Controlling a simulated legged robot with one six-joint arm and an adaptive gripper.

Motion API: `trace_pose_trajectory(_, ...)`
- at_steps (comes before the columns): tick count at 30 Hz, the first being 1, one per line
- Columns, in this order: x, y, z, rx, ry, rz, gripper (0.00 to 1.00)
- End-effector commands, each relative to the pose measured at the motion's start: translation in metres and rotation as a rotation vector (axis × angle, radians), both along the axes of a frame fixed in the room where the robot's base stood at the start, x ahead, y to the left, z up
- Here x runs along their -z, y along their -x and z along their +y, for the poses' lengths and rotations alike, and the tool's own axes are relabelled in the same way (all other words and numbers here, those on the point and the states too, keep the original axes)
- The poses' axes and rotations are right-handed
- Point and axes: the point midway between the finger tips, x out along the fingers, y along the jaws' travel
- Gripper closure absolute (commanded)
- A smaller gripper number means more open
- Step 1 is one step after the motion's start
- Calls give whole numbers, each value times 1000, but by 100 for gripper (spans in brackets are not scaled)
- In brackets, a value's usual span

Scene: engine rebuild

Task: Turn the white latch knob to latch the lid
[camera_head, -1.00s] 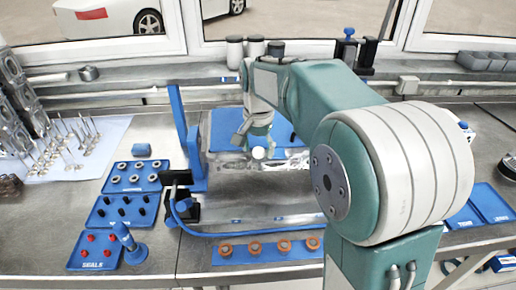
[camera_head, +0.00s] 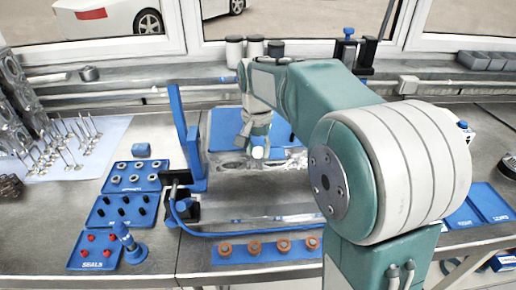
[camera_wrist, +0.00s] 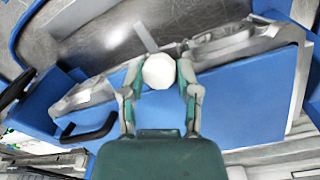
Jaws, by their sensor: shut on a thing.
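The white latch knob (camera_wrist: 159,71) is round and sits between the two fingers of my gripper (camera_wrist: 158,80) in the wrist view. The gripper is shut on it, one finger touching each side. In the head view the white knob (camera_head: 257,152) shows just below my gripper (camera_head: 257,140), over the middle of the bench. A blue panel (camera_wrist: 240,98), which may be the lid, lies behind the knob in the wrist view. The knob's base and its latch are hidden, so I cannot tell how far it is turned.
A blue upright post (camera_head: 178,120) stands left of the gripper. Blue trays of small parts (camera_head: 123,210) lie at the left, and a tray of copper-coloured rings (camera_head: 240,257) lies in front. Valves on a white sheet (camera_head: 105,130) are farther left.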

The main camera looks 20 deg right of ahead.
Motion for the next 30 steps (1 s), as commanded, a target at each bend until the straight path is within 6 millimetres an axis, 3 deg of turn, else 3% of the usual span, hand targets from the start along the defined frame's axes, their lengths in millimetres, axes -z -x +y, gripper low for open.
trace_pose_trajectory(30, 0, 1, 3, -905, 204, 38, 100)
